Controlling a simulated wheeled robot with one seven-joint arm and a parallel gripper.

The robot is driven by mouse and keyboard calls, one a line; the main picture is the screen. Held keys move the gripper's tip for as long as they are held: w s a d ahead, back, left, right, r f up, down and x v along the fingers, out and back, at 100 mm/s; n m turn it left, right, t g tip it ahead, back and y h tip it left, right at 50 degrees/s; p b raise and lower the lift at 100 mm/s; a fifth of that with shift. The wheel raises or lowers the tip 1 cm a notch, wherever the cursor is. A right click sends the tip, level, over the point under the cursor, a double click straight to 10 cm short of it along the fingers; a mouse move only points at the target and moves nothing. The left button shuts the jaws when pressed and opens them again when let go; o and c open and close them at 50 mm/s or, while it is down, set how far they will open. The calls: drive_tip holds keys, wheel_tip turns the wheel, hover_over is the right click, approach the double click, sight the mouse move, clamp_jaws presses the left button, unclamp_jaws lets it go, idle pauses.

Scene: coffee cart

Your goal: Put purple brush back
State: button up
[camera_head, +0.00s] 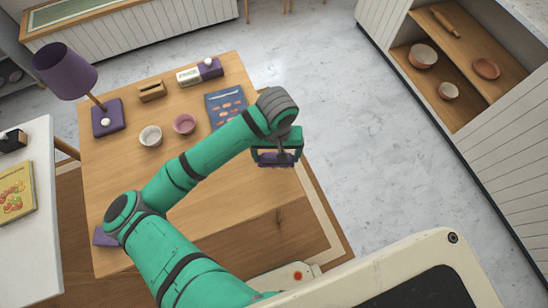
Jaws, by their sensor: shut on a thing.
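My gripper (277,165) is at the right edge of the wooden table, at the end of my green arm. It is shut on a small dark purple thing, which looks like the purple brush (275,158). My gripper hides most of the brush, so its full shape and tilt cannot be told. I cannot tell how high it is held.
The table (240,190) bears a purple lamp (66,70), two bowls (150,136) (184,124), a wooden holder (152,91), a white and purple box (190,76) and a blue sheet (226,108). A purple item (104,238) is partly behind my arm. The table's front right is clear.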

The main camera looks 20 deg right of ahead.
sight(274, 159)
drive_tip(key=shift+w+a+f, duration=0.1)
drive_tip(key=shift+w+f, duration=0.1)
drive_tip(key=shift+f, duration=0.05)
drive_tip(key=shift+w+a+f, duration=0.1)
drive_tip(key=shift+w+f, duration=0.05)
drive_tip(key=shift+f, duration=1.6)
drive_tip(key=shift+f, duration=0.15)
drive_tip(key=o, duration=0.9)
drive_tip(key=shift+o, duration=0.2)
wheel_tip(274, 159, up, 12)
drive_tip(key=shift+r, duration=0.15)
drive_tip(key=shift+a, duration=0.1)
